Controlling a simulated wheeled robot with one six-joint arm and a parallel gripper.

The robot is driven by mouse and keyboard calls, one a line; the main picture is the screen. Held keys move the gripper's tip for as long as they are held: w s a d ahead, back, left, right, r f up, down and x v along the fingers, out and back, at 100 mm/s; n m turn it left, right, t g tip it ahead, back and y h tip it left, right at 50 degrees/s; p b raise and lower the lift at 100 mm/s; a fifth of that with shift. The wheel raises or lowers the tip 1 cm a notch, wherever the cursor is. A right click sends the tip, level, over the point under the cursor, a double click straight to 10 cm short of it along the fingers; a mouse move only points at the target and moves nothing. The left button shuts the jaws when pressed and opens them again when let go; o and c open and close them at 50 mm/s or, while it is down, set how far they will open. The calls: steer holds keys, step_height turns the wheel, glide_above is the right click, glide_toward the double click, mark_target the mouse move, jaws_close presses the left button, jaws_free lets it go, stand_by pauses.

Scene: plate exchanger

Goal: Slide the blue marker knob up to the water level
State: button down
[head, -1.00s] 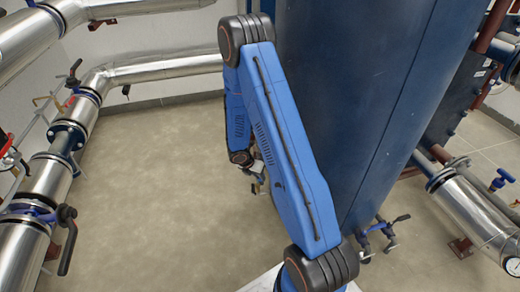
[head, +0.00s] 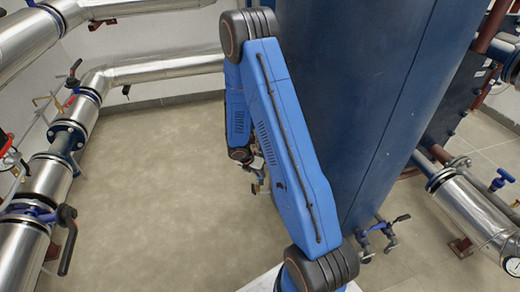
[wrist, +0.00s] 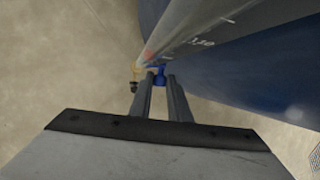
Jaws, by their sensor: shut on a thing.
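The blue marker knob (wrist: 159,74) shows in the wrist view, between the tips of my gripper (wrist: 160,82). My gripper is shut on it. Just beyond it a pale grey scale strip (wrist: 195,42) with white ticks and digits runs along the dark blue tank (wrist: 255,75). A small reddish mark (wrist: 149,55) shows on the strip near the knob. The water level cannot be made out clearly. In the head view my arm hides the knob and most of my gripper beside the tank (head: 375,90).
A brass-coloured fitting (wrist: 139,70) sits just left of the knob. In the head view, valves (head: 383,235) stick out at the tank's foot. Silver pipes (head: 150,68) run along the left and back. The floor (head: 150,200) left of my arm is clear.

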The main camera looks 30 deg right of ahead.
steer(key=shift+r, duration=3.15)
steer(key=c, duration=1.6)
jaws_free()
steer(key=shift+r, duration=0.1)
